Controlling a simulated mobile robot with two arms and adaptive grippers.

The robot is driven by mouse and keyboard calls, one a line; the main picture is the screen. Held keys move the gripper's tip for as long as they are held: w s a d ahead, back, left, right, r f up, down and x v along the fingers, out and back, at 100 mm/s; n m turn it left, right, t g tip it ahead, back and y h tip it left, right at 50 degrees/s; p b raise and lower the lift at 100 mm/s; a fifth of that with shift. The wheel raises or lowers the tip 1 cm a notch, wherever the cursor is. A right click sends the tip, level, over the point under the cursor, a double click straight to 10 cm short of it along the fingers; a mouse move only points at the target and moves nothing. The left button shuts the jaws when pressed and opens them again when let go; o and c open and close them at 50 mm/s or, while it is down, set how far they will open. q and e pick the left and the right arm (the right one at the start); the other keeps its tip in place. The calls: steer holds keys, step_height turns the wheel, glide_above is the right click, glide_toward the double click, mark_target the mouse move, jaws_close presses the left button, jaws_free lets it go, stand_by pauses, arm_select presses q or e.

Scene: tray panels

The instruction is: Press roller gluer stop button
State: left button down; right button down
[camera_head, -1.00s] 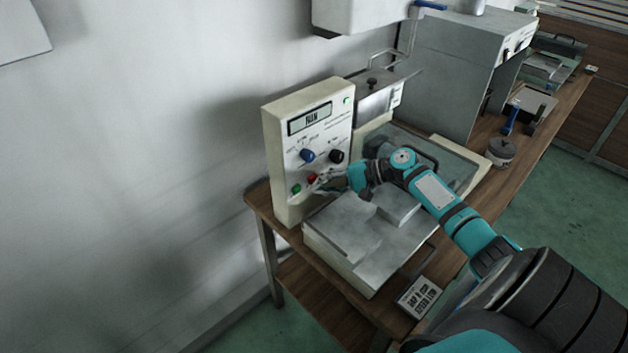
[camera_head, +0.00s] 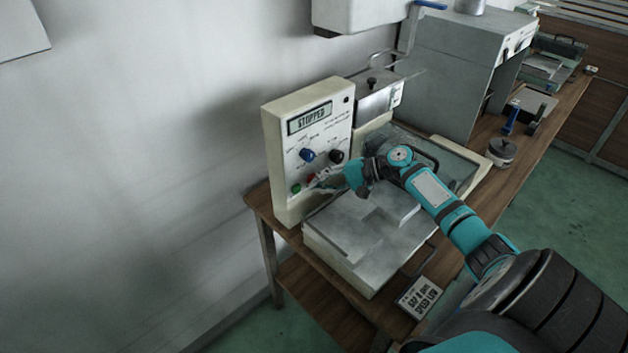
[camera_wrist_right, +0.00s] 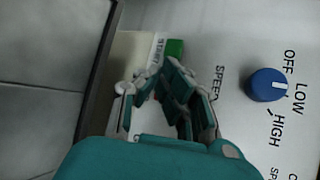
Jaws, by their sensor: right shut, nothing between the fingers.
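The roller gluer's cream control panel (camera_head: 283,135) stands upright at the back left of its machine. Its display (camera_head: 311,119) reads STOPPED. The red stop button (camera_head: 310,179) sits low on the panel, right of the green button (camera_head: 295,188), which also shows in the right wrist view (camera_wrist_right: 175,48). My right gripper (camera_head: 318,182) is shut and empty, its fingertips at the red button; whether they touch it I cannot tell. My left gripper is not in view.
A blue knob (camera_head: 307,155) and a black knob (camera_head: 337,156) sit above the buttons. The machine's grey metal bed (camera_head: 345,235) lies under my right arm.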

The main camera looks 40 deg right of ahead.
steer(key=shift+s+p, duration=0.65)
steer(key=shift+s, duration=0.25)
steer(key=shift+d, duration=0.1)
steer(key=shift+s+p, duration=0.4)
steer(key=shift+p, duration=0.1)
steer(key=s+p, duration=0.1)
steer(key=s, duration=0.1)
steer(key=shift+s+d+r+p, duration=0.1)
steer(key=shift+s+d+p, duration=0.05)
steer(key=shift+s+p, duration=0.55)
steer(key=shift+s, duration=0.4)
